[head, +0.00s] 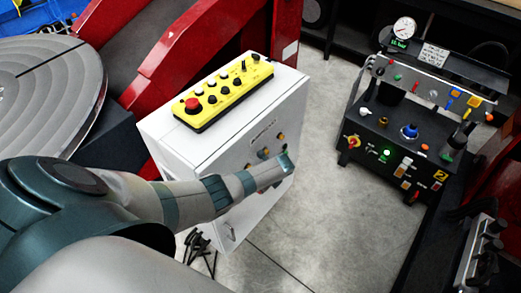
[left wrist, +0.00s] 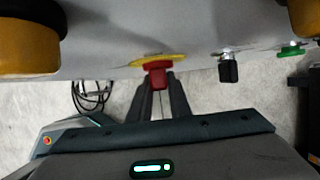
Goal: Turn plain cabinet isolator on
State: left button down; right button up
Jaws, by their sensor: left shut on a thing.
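The plain white cabinet (head: 262,112) stands in the middle of the head view, and its front panel faces right. In the left wrist view its isolator is a red handle (left wrist: 157,73) on a yellow plate (left wrist: 140,62). My left gripper (left wrist: 160,88) is shut on the red handle, with the fingers reaching it from below in that view. In the head view my left gripper (head: 284,163) is at the cabinet front, and my arm hides the isolator. The handle is seen nearly edge-on, so I cannot tell its turn position. My right gripper is not in view.
A black switch (left wrist: 228,68) and green button (left wrist: 290,49) sit beside the isolator. A yellow pendant box (head: 224,92) lies on the cabinet. A control bench (head: 400,130) with another red-yellow switch (head: 352,141) stands right. Red machinery is behind; floor between is clear.

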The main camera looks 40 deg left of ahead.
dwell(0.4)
pick_arm(q)
jog(key=c, duration=1.6)
grip_release()
jog(key=shift+c, duration=0.2)
jog(key=v, duration=1.7)
jog(key=shift+r, duration=0.2)
jog(key=shift+w, duration=0.15)
